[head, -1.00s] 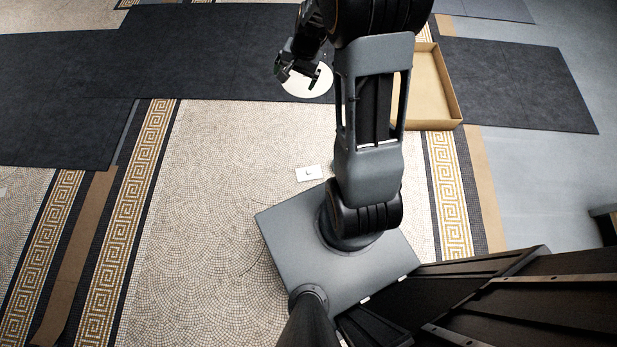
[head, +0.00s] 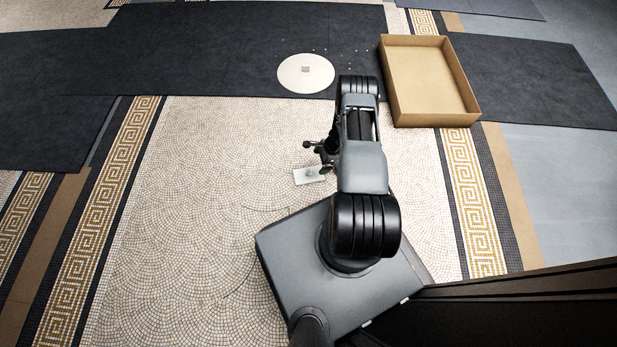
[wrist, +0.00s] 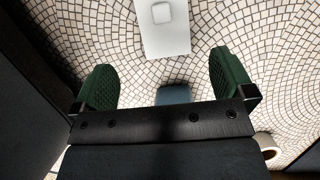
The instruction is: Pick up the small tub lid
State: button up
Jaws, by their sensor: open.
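A small pale rounded-square piece, which looks like the tub lid (wrist: 162,12), lies on a white rectangular card (wrist: 166,42) on the mosaic floor. In the head view the card (head: 301,177) is beside my arm, and the piece on it is too small to make out clearly. My gripper (head: 317,156) is just above the card's far side, partly hidden by my arm. The piece and card are ahead of the fingertips, near the top edge.
A round white disc (head: 290,75) with a small grey square (head: 305,69) on it lies on the dark panel, with several pale specks nearby. An open cardboard tray (head: 428,80) stands at the back right. The mosaic floor left of the card is clear.

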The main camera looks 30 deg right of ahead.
aim_at(311, 172)
jog(key=b+x, duration=0.2)
jog(key=x, duration=0.3)
jog(key=shift+a+f, duration=0.15)
jog(key=shift+f, duration=0.25)
jog(key=shift+w+b+x, duration=0.15)
jog(key=shift+b+x, duration=0.7)
jog(key=shift+x, duration=0.5)
jog(key=shift+w+b+x, duration=0.1)
jog(key=shift+b+x, duration=0.7)
jog(key=shift+x, duration=0.55)
jog(key=shift+a+r, duration=0.15)
jog(key=c, duration=0.7)
